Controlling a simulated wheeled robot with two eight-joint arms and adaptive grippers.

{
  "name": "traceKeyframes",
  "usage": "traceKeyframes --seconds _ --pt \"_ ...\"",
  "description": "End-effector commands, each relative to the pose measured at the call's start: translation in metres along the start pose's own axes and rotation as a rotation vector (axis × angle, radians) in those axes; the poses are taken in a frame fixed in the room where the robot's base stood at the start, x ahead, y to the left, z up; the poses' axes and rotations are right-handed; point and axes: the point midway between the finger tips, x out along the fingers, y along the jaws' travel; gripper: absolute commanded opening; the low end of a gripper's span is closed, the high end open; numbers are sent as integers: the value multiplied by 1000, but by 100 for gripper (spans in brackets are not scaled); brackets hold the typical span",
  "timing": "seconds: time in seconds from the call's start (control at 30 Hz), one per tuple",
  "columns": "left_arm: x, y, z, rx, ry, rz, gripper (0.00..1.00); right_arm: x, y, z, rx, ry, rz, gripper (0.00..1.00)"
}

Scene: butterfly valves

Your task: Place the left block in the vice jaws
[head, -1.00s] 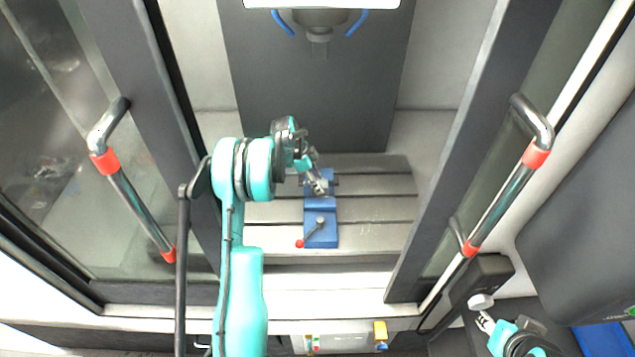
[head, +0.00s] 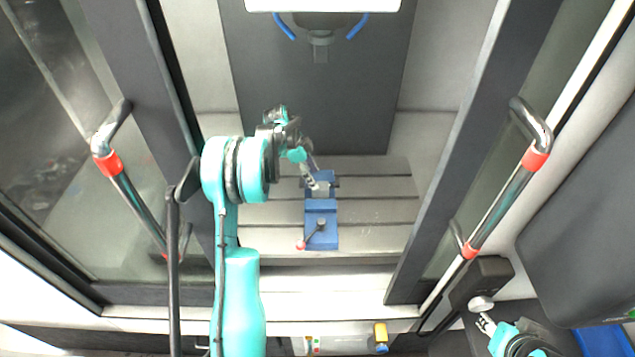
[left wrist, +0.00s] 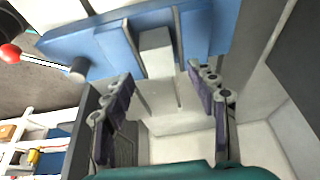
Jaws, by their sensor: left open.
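A blue vice (head: 321,230) stands on the slotted bed inside the machine. It also shows across the top of the left wrist view (left wrist: 105,50). A pale grey block (left wrist: 157,52) sits between the vice jaws in that view, with a jaw face on each side. In the head view the block (head: 321,187) is small and partly hidden by my fingers. My left gripper (head: 311,181) is over the far end of the vice. In the left wrist view its two fingers (left wrist: 160,82) are spread, apart from the block. My right gripper (head: 486,323) is at lower right, too small to read.
The vice handle has a red ball end (head: 300,245). Door frames with red-banded handles, left (head: 128,193) and right (head: 505,206), flank the opening. A spindle (head: 320,45) hangs above the far side. The bed (head: 375,210) right of the vice is clear.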

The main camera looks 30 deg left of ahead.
Motion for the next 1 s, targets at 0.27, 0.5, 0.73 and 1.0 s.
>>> traceKeyframes --seconds 0.27,0.5,0.73,1.0 --pt "-56 0 0 -1 0 -1 58 -3 0 -2 0 0 0 40" --pt "-78 8 -10 -20 -9 -9 58 -3 0 -2 0 0 0 40" --pt "-112 74 -72 -208 -61 -100 58 -3 0 -2 0 0 0 40" --pt "-138 192 -120 -486 -54 -275 58 -3 0 -2 0 0 0 40"
